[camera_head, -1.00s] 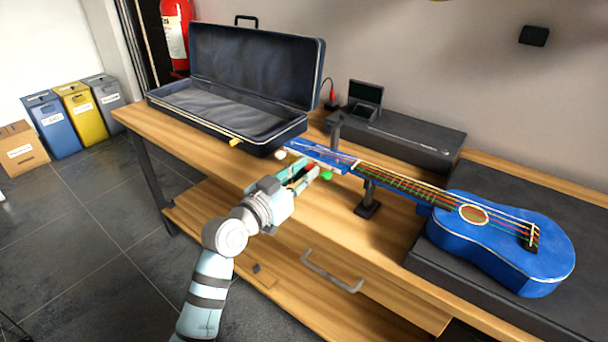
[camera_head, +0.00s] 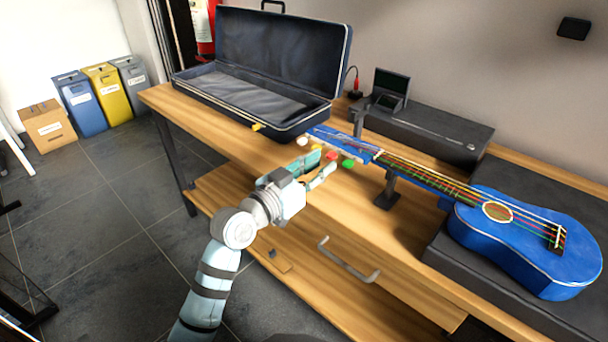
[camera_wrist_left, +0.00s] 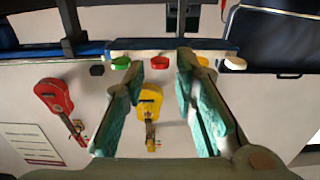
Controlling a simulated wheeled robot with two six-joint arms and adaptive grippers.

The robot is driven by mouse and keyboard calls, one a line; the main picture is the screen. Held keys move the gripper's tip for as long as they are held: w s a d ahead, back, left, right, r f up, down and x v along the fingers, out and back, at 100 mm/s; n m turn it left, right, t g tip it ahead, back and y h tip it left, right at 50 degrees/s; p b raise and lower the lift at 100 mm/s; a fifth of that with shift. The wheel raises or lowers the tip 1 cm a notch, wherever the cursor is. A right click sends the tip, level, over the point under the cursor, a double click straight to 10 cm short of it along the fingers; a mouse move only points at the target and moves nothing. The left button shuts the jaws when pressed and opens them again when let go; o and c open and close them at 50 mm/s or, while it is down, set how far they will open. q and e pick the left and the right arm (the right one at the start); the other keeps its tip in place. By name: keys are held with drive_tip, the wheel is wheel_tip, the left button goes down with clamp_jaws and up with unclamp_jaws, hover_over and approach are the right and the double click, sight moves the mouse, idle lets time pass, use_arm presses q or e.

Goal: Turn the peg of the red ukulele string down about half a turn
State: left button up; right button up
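The blue ukulele (camera_head: 530,245) lies with its body at the right and its headstock (camera_head: 345,144) pointing left. Along the headstock's near edge are the green peg (camera_head: 348,163), red peg (camera_head: 332,156), yellow peg (camera_head: 316,146) and white peg (camera_head: 302,141). My left gripper (camera_head: 325,164) is open in front of them. In the left wrist view, the red peg (camera_wrist_left: 160,62) appears centred between the spread fingers (camera_wrist_left: 160,78), with clear gaps on both sides. The green peg (camera_wrist_left: 121,63) and yellow peg (camera_wrist_left: 203,61) lie outside the fingers. My right gripper is not in view.
A black stand (camera_head: 388,190) holds up the neck. The ukulele's body rests on a dark case (camera_head: 470,262). An open case (camera_head: 268,70) lies left of the headstock. A small device with a screen (camera_head: 390,90) stands behind. The bench (camera_head: 240,150) is clear beside the gripper.

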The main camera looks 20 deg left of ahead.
use_arm(q)
drive_tip(key=v, duration=0.9)
drive_tip(key=shift+s, duration=0.3)
